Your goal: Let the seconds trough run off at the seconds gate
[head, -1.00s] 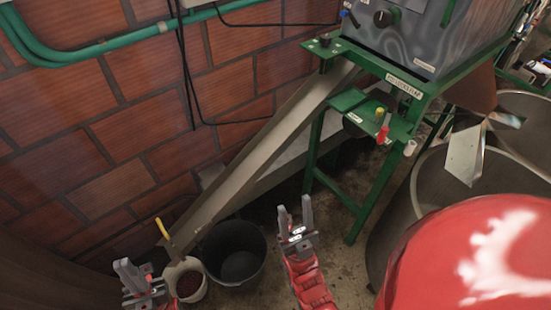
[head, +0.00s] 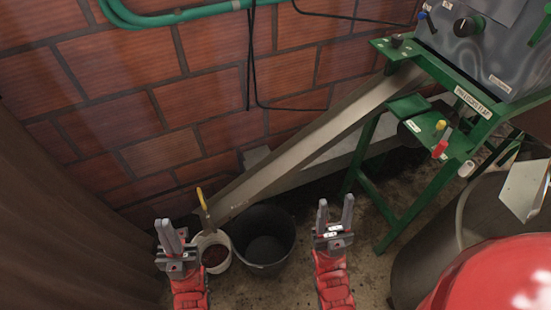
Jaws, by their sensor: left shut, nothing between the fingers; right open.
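A long grey sloping trough (head: 310,140) runs down from the green-framed machine to the lower left along the brick wall. At its low end stands a yellow-handled grey piece (head: 203,202); I cannot tell whether it is the gate or a tool in the white bucket. The black bucket (head: 266,238) is beside the trough's low end. The white bucket (head: 216,251) with dark red contents is left of it, partly behind my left gripper. My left gripper (head: 170,236) is shut and empty, just left of the white bucket. My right gripper (head: 335,214) is open and empty, right of the black bucket.
The green machine stand (head: 440,110) has yellow and red knobs and a leg on the floor. A large grey vat (head: 430,245) and a red rounded body (head: 495,280) fill the lower right. A brown surface (head: 60,210) borders the left. Bare floor lies between black bucket and stand.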

